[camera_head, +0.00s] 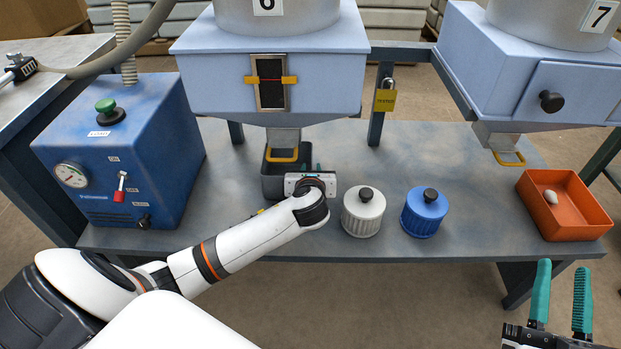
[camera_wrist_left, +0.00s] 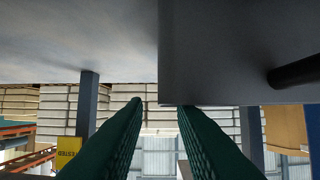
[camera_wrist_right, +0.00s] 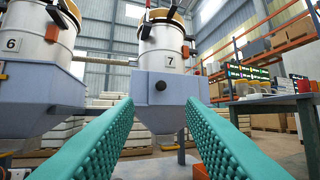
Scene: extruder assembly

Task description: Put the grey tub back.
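The dark grey tub (camera_head: 271,184) stands on the bench under the outlet of hopper 6. The yellow outlet handle crosses its top. My left gripper (camera_head: 311,171) is low at the tub's right side, its fingers pointing away from me. The left wrist view is upside down. There the two dark green fingers (camera_wrist_left: 160,104) stand apart, with background showing between them. A dark grey block, seemingly the tub (camera_wrist_left: 220,50), has its edge in line with the gap. Contact cannot be told. My right gripper (camera_head: 561,290) is open and empty in front of the bench, at lower right.
A white-lidded jar (camera_head: 363,214) and a blue jar (camera_head: 425,213) stand right of my left gripper. An orange tray (camera_head: 567,218) with a pale lump is at the bench's right end. A blue control box (camera_head: 122,150) stands at left. Hopper 6 (camera_head: 268,75) overhangs the tub.

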